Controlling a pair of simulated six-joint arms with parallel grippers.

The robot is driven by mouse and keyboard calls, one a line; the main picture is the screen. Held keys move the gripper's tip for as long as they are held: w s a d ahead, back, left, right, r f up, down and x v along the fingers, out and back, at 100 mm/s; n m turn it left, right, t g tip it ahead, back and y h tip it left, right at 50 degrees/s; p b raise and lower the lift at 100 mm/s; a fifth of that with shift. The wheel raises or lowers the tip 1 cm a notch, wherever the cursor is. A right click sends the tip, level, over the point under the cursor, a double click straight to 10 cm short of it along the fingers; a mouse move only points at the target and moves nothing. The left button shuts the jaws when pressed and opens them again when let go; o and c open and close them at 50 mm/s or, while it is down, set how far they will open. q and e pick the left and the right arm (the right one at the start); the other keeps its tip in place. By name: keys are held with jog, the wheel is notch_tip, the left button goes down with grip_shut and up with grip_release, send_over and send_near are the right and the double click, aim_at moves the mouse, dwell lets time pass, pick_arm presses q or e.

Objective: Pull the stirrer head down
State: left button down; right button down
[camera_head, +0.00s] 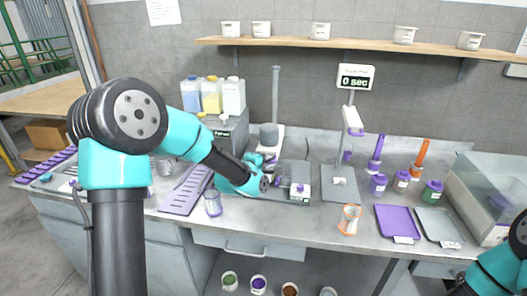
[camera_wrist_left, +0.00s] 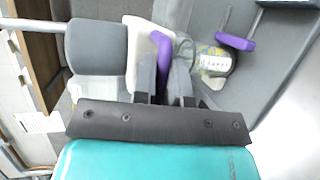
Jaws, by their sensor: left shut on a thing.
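The stirrer's grey motor cylinder (camera_head: 268,134) shows at the foot of a tall grey pole, just behind my left gripper. In the left wrist view the head is a grey cylinder (camera_wrist_left: 97,47) with a pale body and a purple handle (camera_wrist_left: 161,50). My left gripper (camera_wrist_left: 170,75) is shut on the purple handle, its fingers on either side. In the head view my left gripper (camera_head: 268,168) is partly hidden by its own wrist. A clear container (camera_wrist_left: 213,62) is beside the head. My right arm enters at lower right; its gripper is out of frame.
A timer display (camera_head: 355,78) reading 0 sec stands on a pole to the right. Bottles (camera_head: 212,95) stand behind my left arm. Purple (camera_head: 398,222) and grey (camera_head: 438,225) trays lie at the right.

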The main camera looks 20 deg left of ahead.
pick_arm(q)
jog(key=shift+f, duration=0.35)
jog(key=c, duration=1.2)
grip_release()
jog(key=shift+r, duration=0.1)
jog(key=v, duration=1.7)
jog(key=shift+s+a+r, duration=0.1)
jog(key=shift+s, duration=0.15)
